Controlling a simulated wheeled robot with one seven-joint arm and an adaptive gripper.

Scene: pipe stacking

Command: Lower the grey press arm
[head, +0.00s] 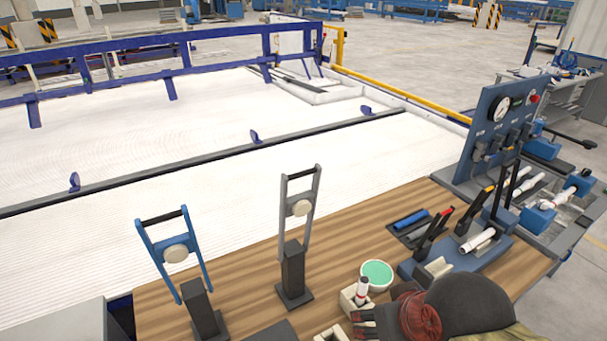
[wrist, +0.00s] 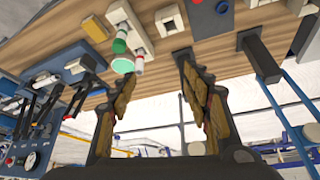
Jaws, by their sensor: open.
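The grey press arm (head: 315,210) stands raised on its black post (head: 293,272), with a black bar across its top and a pale round pad. In the wrist view, whose picture is upside down, a pale round pad (wrist: 196,148) between grey bars shows beyond my gripper's right finger and seems to belong to it. That finger hides most of the rest. My gripper (head: 366,322) is at the front of the table, right of and nearer than the grey press. Its fingers (wrist: 157,75) are spread with nothing between them.
A raised blue press arm (head: 176,252) stands left of the grey one. A green-topped bowl (head: 376,274) and a white block holding a red-and-white pipe (head: 361,290) are close to my gripper. Levers and a gauge panel (head: 500,115) stand at right. The wood between the presses is clear.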

